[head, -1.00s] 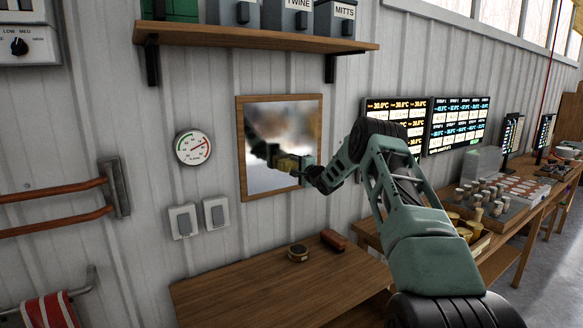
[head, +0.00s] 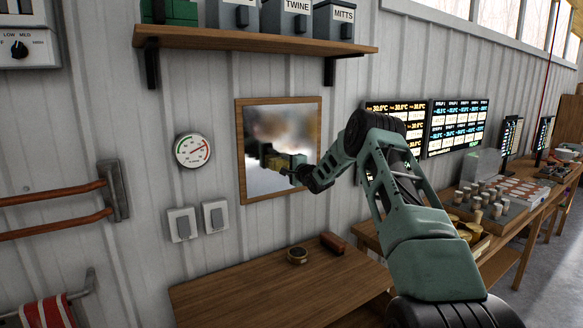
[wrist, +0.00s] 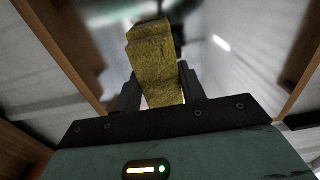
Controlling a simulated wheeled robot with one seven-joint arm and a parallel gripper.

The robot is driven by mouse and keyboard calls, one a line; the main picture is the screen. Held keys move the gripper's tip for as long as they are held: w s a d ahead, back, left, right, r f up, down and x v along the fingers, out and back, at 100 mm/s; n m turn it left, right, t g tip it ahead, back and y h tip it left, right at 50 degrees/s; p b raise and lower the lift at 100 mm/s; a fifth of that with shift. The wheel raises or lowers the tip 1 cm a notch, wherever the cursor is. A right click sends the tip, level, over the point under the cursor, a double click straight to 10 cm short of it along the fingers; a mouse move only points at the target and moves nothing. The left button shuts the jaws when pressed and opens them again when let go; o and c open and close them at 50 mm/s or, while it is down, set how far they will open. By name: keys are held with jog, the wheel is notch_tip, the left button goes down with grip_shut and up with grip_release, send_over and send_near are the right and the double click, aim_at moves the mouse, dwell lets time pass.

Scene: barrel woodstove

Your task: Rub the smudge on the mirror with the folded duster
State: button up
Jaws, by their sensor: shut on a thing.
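The mirror (head: 256,183) hangs on the pale ribbed wall in a wooden frame. A cloudy grey-brown patch (head: 285,125) shows on its upper glass; I cannot tell how much of it is smudge and how much is blurred reflection. My gripper (head: 287,167) is in front of the lower right part of the glass, shut on the folded duster (wrist: 155,65). The duster is a thick yellow pad standing out beyond the fingers in the wrist view. It overlaps its own reflection in the head view, and I cannot tell whether it touches the glass.
A wooden shelf (head: 250,37) with labelled tins juts out above the mirror. A bench (head: 240,290) below carries a small round tin (head: 297,255) and a reddish-brown block (head: 333,243). A dial thermometer (head: 192,150) and switches (head: 182,223) are to the left.

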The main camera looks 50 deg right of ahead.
jog(key=shift+w+a+r+p, duration=0.1)
jog(key=shift+a+r+p, duration=0.1)
jog(key=shift+r+p, duration=0.3)
jog(key=shift+w+a+r+p, duration=0.1)
jog(key=shift+a+r+p, duration=0.1)
jog(key=shift+r, duration=0.5)
jog(key=shift+s+d, duration=0.2)
jog(key=shift+d, duration=0.25)
jog(key=shift+s+d+f+p, duration=0.1)
jog(key=shift+s+d+p, duration=0.2)
jog(key=shift+d, duration=0.5)
jog(key=shift+s+d+f+p, duration=0.15)
jog(key=shift+d+p, duration=0.15)
jog(key=shift+d, duration=0.5)
jog(key=v, duration=0.6)
jog(key=shift+s, duration=0.15)
jog(key=shift+v, duration=1.4)
